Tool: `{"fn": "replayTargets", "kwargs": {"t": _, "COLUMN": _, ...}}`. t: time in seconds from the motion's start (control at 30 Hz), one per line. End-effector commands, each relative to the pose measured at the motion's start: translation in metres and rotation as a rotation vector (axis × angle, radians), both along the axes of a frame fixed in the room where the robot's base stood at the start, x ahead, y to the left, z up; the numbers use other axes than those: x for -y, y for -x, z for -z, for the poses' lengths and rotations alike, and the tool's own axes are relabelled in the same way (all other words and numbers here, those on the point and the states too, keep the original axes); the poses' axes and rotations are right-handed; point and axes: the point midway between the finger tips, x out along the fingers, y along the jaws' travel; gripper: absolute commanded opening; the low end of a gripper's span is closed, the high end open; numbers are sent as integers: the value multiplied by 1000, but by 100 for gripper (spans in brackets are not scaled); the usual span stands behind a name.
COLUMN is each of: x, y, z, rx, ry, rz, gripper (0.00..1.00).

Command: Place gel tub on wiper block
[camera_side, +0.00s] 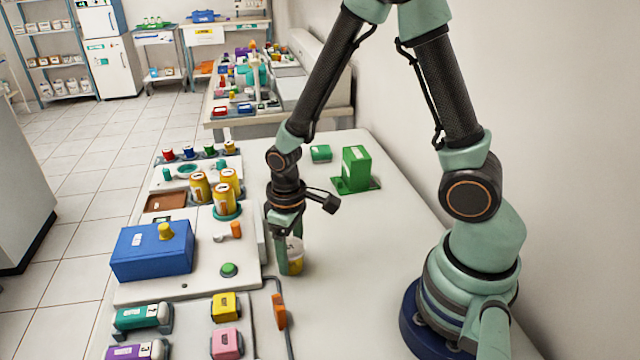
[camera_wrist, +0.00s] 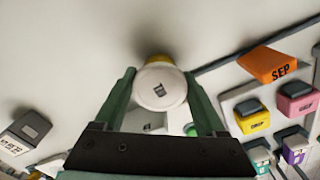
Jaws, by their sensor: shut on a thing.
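The gel tub appears to be the small yellow tub with a white lid (camera_side: 296,250), upright between my gripper's fingers; its lid, with dark lettering, faces the wrist view (camera_wrist: 160,88). My gripper (camera_side: 283,262) points down and is shut on it, with a finger on either side in the wrist view (camera_wrist: 160,95). The tub is at or just above the bare table beside the white board; I cannot tell whether it touches. No block is readable as the wiper block. A green block (camera_side: 356,168) on a green base stands farther back.
A white board (camera_side: 207,266) left of my gripper holds a blue box (camera_side: 152,251), yellow canisters (camera_side: 200,188) and a green button (camera_side: 229,270). An orange block marked SEP (camera_wrist: 268,66) and a grey labelled block (camera_wrist: 30,126) flank the tub. The table right of the tub is clear.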

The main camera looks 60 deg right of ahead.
Motion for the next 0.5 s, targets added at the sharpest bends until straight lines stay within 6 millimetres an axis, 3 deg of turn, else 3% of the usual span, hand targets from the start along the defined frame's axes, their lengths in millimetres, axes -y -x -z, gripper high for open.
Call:
{"fn": "replayTargets", "kwargs": {"t": 0.17, "x": 0, "y": 0, "z": 3, "rx": -1, "ry": 0, "rz": 0, "gripper": 7}}
{"fn": "replayTargets", "kwargs": {"t": 0.2, "x": 0, "y": 0, "z": 3, "rx": -1, "ry": 0, "rz": 0, "gripper": 88}}
{"fn": "replayTargets", "kwargs": {"t": 0.23, "x": 0, "y": 0, "z": 3, "rx": -1, "ry": 0, "rz": 0, "gripper": 100}}
{"fn": "replayTargets", "kwargs": {"t": 0.5, "x": 0, "y": 0, "z": 2, "rx": 0, "ry": 0, "rz": 0, "gripper": 100}}
